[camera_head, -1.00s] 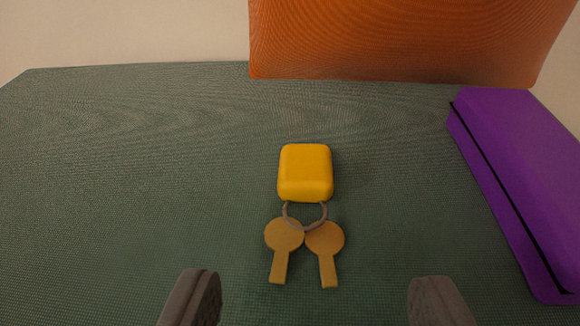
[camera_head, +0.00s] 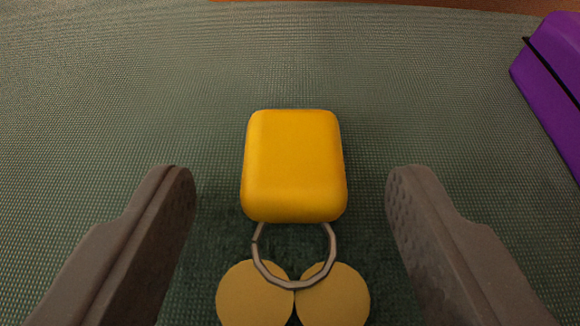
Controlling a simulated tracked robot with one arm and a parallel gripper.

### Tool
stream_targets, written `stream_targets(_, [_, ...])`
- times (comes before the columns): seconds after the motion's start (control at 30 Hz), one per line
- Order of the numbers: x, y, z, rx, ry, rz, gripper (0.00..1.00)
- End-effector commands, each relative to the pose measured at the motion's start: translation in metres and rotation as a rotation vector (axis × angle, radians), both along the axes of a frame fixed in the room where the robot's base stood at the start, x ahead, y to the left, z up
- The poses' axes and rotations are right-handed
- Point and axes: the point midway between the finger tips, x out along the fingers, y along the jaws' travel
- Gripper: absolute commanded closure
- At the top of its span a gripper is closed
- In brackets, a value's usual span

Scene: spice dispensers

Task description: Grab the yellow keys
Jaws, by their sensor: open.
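The yellow keys lie on a green woven surface in the middle of the view. They have a yellow rounded block (camera_head: 293,167), a grey metal ring (camera_head: 263,263) and two tan keys (camera_head: 254,295) whose lower ends are cut off by the bottom edge. My gripper (camera_head: 291,178) is open, with one grey finger on each side of the keys. The fingertips are level with the lower part of the yellow block, with a gap on both sides. Nothing is between the fingers except the keys below or between them; the exact height above the surface is hard to tell.
The green surface (camera_head: 110,70) is clear around the keys. A purple case (camera_head: 556,95) lies at the right edge, apart from my right finger. A thin strip of an orange object (camera_head: 400,3) shows along the top edge.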

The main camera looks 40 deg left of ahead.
Motion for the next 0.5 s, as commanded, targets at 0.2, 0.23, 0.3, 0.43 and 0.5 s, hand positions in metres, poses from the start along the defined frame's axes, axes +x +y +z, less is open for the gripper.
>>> stream_targets(0.2, [-0.0002, -0.0001, 0.0000, 0.000, 0.000, 0.000, 0.83])
stream_targets(0.23, [-0.0002, -0.0001, 0.0000, 0.000, 0.000, 0.000, 0.83])
stream_targets(0.3, [-0.0002, -0.0002, -0.0001, 0.000, 0.000, 0.000, 0.83])
stream_targets(0.43, [-0.0003, -0.0002, 0.0000, 0.000, 0.000, 0.000, 0.83])
stream_targets(0.5, [-0.0003, -0.0002, 0.0009, 0.000, 0.000, 0.000, 0.83])
